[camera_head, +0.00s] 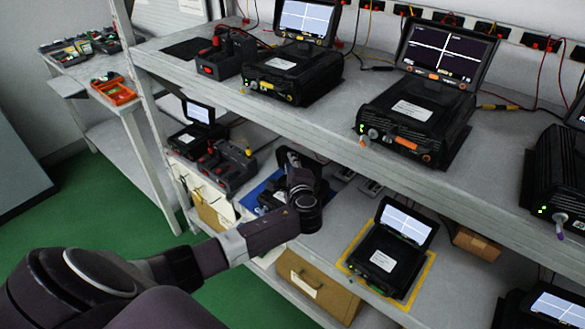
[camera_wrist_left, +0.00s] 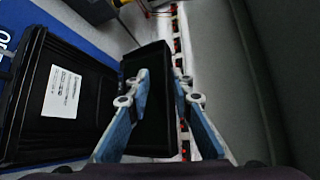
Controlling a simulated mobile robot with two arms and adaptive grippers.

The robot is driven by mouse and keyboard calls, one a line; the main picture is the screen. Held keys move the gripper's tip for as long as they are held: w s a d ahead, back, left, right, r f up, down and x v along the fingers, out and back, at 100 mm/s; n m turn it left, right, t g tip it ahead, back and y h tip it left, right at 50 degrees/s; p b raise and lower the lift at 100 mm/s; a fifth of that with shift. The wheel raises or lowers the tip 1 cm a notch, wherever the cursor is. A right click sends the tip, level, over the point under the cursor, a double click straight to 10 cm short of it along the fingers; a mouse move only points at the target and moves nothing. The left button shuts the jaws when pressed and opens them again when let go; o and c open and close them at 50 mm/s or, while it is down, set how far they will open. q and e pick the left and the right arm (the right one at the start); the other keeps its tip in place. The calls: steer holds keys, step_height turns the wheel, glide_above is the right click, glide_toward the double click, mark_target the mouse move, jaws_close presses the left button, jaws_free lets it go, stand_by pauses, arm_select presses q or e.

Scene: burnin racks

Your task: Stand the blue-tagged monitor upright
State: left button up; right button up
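A black monitor unit with a white label (camera_wrist_left: 62,92) lies on a blue mat (camera_wrist_left: 12,22) in the left wrist view. Its dark, flat screen panel (camera_wrist_left: 152,125) stands beside the base, in the middle of that view. In the head view the unit (camera_head: 272,196) is on the lower shelf, largely hidden behind my left arm. My left gripper (camera_wrist_left: 162,78) has its blue fingers apart, one over the panel and one by its right edge; I cannot tell whether they touch it. In the head view my left wrist hides the fingers. The blue tag is not discernible. My right gripper is out of view.
The upper shelf (camera_head: 330,128) holds several monitors and overhangs the lower one. On the lower shelf, a lit monitor on a yellow-edged mat (camera_head: 392,247) stands to the right, and a dark battery unit (camera_head: 228,167) to the left. A cardboard box (camera_head: 318,285) is below.

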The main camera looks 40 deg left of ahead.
arm_select(q)
steer(key=v, duration=1.2)
